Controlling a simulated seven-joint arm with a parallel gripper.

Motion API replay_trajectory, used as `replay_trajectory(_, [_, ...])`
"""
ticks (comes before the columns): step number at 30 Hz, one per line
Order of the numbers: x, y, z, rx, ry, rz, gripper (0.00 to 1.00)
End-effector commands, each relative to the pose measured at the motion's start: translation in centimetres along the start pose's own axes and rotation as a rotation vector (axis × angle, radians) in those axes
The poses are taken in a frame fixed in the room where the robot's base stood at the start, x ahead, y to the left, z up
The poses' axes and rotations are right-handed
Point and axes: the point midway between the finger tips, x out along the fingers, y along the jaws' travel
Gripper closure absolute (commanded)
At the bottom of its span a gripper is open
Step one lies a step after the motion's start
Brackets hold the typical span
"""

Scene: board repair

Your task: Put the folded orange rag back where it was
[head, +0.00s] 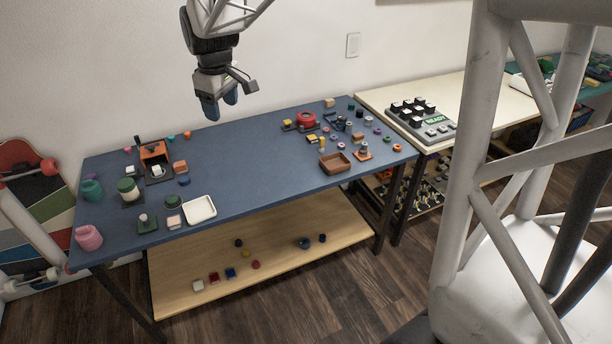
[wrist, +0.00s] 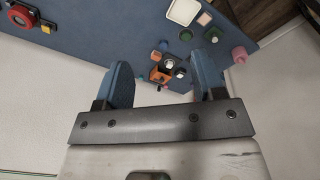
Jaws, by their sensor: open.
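My gripper (head: 221,108) hangs open above the blue table (head: 255,155), near its back edge. Its blue fingers also show in the wrist view (wrist: 162,68), apart, with nothing held between them. I cannot pick out a folded orange rag with certainty. A small orange-brown block (head: 180,167) lies on the left part of the table, beside an orange open-fronted holder (head: 154,150). The holder also shows in the wrist view (wrist: 160,76), beyond the fingers and well apart from them.
A brown tray (head: 335,163) and several small parts crowd the right. The table's middle is clear. A lower wooden shelf (head: 330,232) holds small items.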

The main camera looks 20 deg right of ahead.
Motion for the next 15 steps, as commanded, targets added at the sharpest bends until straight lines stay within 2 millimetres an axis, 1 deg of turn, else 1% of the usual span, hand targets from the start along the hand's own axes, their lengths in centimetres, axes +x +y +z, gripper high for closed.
replay_trajectory(1, [-0.6, -0.6, 1.3, 0.025, 0.004, 0.004, 0.37])
replay_trajectory(6, [-2.0, -2.6, 5.3, 0.117, 0.014, 0.012, 0.37])
replay_trajectory(15, [-3.5, -6.3, 12.3, 0.279, 0.033, 0.026, 0.37])
